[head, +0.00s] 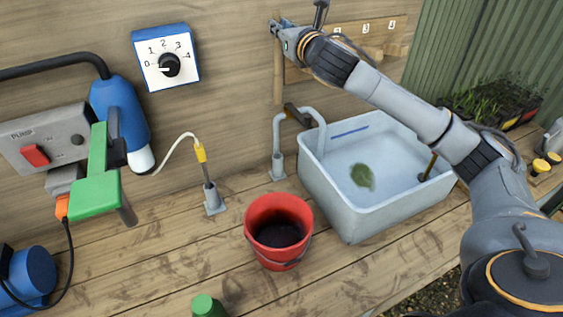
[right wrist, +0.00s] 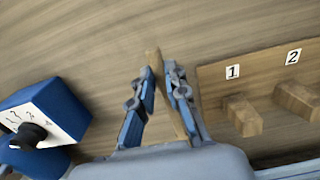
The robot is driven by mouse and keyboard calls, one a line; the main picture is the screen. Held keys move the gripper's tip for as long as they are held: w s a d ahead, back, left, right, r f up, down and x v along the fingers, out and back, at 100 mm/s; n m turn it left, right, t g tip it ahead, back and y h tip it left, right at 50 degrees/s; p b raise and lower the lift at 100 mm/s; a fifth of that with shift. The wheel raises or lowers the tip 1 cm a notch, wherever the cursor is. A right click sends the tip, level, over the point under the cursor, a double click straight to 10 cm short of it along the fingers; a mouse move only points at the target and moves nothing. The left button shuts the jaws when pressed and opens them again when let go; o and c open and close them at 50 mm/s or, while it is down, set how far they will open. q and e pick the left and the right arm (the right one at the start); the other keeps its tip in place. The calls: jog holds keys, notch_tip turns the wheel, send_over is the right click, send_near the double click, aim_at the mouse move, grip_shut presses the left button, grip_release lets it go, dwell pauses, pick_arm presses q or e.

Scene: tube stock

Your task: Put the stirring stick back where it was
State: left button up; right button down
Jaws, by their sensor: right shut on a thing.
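My right gripper (head: 280,30) is high against the plank wall, left of the wooden peg rack (head: 402,38). It is shut on the wooden stirring stick (head: 278,80), which hangs down upright below it. In the right wrist view the stick (right wrist: 154,62) is between the two fingers of the right gripper (right wrist: 160,82). There the rack board (right wrist: 213,87) is to the right of the stick, with pegs marked 1 (right wrist: 242,115) and 2 (right wrist: 298,100). The stick is apart from both pegs in that picture. My left gripper is not in view.
A pale basin (head: 345,212) with water and a green leaf (head: 362,176) stands below my right arm. A red bucket (head: 263,254) with dark contents stands left of it. A blue dial box (head: 166,58) is on the wall. The bench front between bucket and basin is clear.

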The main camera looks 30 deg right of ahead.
aim_at(275, 60)
jog(key=f, duration=0.8)
jog(key=shift+s+a+f, duration=0.2)
jog(key=shift+a+f, duration=0.05)
jog(key=shift+a, duration=0.1)
pick_arm(q)
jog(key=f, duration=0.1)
jog(key=b, duration=0.1)
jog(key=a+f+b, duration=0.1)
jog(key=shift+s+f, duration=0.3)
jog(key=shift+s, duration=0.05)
pick_arm(e)
notch_tip(275, 60, down, 19)
jog(key=shift+d, duration=0.2)
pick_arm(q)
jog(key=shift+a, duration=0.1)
pick_arm(e)
jog(key=shift+w, duration=0.1)
jog(key=shift+f+b, duration=0.15)
jog(key=shift+b, duration=0.2)
jog(key=c, duration=1.3)
grip_release()
jog(key=shift+c, duration=0.2)
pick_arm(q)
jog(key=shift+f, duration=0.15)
